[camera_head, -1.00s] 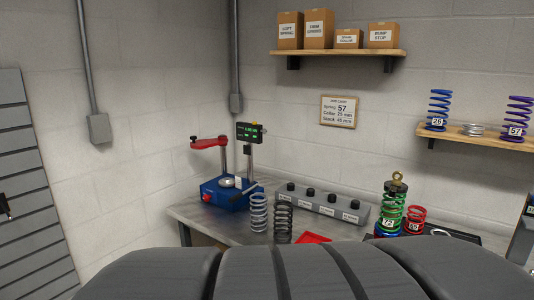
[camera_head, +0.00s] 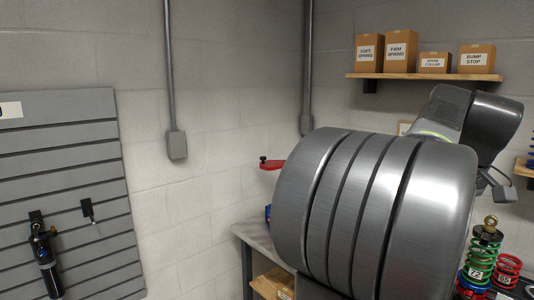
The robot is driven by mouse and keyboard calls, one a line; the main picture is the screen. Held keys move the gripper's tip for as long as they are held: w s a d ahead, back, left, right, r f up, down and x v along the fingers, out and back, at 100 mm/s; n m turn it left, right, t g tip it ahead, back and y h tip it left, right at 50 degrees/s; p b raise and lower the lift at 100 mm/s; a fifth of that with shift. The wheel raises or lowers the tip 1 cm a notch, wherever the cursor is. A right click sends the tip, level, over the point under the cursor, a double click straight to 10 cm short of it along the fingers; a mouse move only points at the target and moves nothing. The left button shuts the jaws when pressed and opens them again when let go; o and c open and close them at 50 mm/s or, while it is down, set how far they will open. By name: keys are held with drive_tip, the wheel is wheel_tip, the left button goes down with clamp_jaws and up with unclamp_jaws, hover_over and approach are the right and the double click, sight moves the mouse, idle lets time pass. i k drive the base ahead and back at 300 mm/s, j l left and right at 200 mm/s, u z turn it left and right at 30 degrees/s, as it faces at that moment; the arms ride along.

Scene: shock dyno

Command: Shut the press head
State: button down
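The red press head arm (camera_head: 271,164) shows only in part, at the left of my own large grey arm link, which covers the rest. It sticks out to the left above the workbench, as it did in the earlier frame. Only a sliver of the blue press base (camera_head: 268,212) shows below it. The press's column and display are hidden behind my arm. My gripper (camera_head: 497,186) shows in part at the right, near the wall. Its fingers are too small and partly covered, so I cannot tell whether they are open.
The workbench (camera_head: 255,236) has a lower shelf with a box. Green and red springs (camera_head: 485,250) stand at its right. A wall shelf (camera_head: 425,76) holds several cardboard boxes. A slatted panel (camera_head: 65,150) at the left carries a black shock (camera_head: 45,262).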

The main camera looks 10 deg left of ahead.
sight(268, 165)
drive_tip(key=i+j+u, duration=0.1)
drive_tip(key=i+j, duration=0.3)
drive_tip(key=i+j+u, duration=0.1)
drive_tip(key=i+j, duration=0.3)
drive_tip(key=i, duration=0.15)
drive_tip(key=i+j+u, duration=0.1)
drive_tip(key=i+j, duration=0.25)
drive_tip(key=i+j+u, duration=0.1)
drive_tip(key=i+j, duration=0.15)
drive_tip(key=i, duration=0.35)
drive_tip(key=i+j, duration=0.3)
drive_tip(key=i, duration=0.2)
drive_tip(key=u, duration=0.05)
